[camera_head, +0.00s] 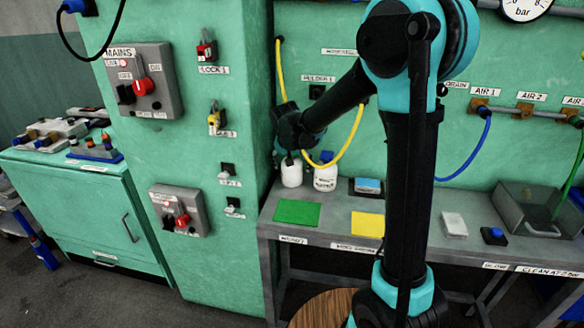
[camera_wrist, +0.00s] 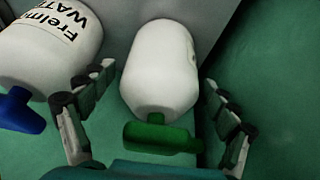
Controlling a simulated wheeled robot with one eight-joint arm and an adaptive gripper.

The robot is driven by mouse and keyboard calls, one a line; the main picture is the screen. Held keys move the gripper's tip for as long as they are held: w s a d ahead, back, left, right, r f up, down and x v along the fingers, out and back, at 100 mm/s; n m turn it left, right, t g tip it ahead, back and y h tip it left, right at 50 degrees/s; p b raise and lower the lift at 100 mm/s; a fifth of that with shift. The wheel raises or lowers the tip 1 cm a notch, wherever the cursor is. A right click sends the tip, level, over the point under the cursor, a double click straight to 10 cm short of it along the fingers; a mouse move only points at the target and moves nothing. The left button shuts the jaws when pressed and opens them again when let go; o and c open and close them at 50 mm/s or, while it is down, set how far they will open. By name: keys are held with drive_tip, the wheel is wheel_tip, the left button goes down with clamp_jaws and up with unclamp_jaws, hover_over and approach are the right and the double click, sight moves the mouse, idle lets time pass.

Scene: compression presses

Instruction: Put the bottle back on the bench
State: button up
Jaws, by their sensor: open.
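A white bottle with a green cap (camera_wrist: 160,75) lies between the two spread fingers of my gripper (camera_wrist: 158,85) in the wrist view, with a gap visible at the fingers. In the head view this white bottle (camera_head: 291,173) stands upright at the back of the grey bench (camera_head: 335,218), behind the green mat. My gripper (camera_head: 290,148) is right above it, open, its fingers hard to make out there. A second white bottle (camera_head: 326,179) with a blue cap and printed label stands just to its right; it also shows in the wrist view (camera_wrist: 48,45), left of my gripper.
A green mat (camera_head: 297,212) and a yellow mat (camera_head: 368,224) lie at the bench's front. A blue-topped block (camera_head: 367,186) is right of the bottles. A yellow hose (camera_head: 350,135) hangs close to my gripper. A green column (camera_head: 240,130) rises on the left.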

drive_tip(key=v, duration=1.2)
drive_tip(key=shift+r, duration=0.1)
